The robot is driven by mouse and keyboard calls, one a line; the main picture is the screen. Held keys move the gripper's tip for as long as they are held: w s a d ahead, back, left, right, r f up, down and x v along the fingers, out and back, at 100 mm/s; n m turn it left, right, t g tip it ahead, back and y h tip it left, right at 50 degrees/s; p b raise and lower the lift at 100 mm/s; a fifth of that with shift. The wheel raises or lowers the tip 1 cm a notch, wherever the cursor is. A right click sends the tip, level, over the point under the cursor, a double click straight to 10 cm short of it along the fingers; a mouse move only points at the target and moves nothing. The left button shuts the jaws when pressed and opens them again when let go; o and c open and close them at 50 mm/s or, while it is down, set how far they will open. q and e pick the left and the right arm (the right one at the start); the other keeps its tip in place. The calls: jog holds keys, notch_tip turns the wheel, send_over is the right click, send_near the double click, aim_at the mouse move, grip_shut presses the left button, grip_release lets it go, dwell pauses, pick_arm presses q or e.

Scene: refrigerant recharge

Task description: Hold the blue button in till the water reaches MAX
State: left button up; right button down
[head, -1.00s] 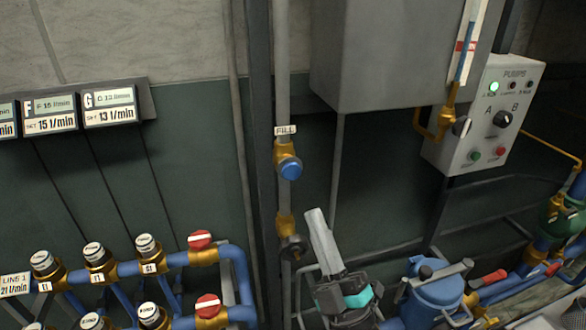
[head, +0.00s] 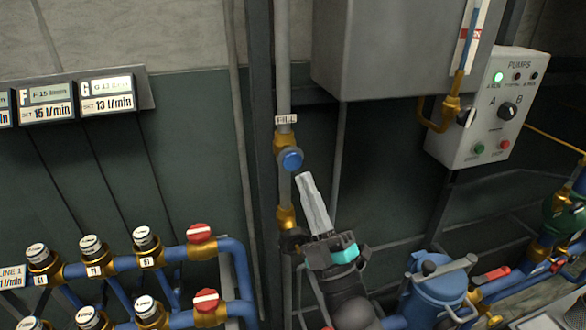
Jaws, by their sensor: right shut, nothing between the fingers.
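The blue button (head: 291,160) sits on a brass fitting of the grey vertical pipe, below a small FILL label (head: 286,119). My right gripper (head: 304,178) is shut and empty. Its fingertips are just below and right of the button, with a small gap in the picture; the depth between them is hard to judge. The grey tank (head: 385,60) is at the upper right. Its level gauge (head: 469,45) has a white strip with a red mark and a blue tube. The MAX mark and exact water level cannot be read. My left gripper is not in view.
A pump box (head: 487,108) with a lit green lamp, an A/B knob and buttons is at the right. Blue pipes with red-capped valves (head: 201,233) are at lower left. A blue canister (head: 432,290) stands right of my right arm.

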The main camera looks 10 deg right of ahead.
aim_at(293, 158)
jog(key=shift+w+b, duration=0.45)
jog(key=shift+w, duration=1.05)
dwell(0.9)
jog(key=shift+w, duration=0.4)
jog(key=shift+w+a+b, duration=0.1)
jog(key=shift+w+b, duration=0.4)
jog(key=shift+w, duration=0.05)
dwell(4.7)
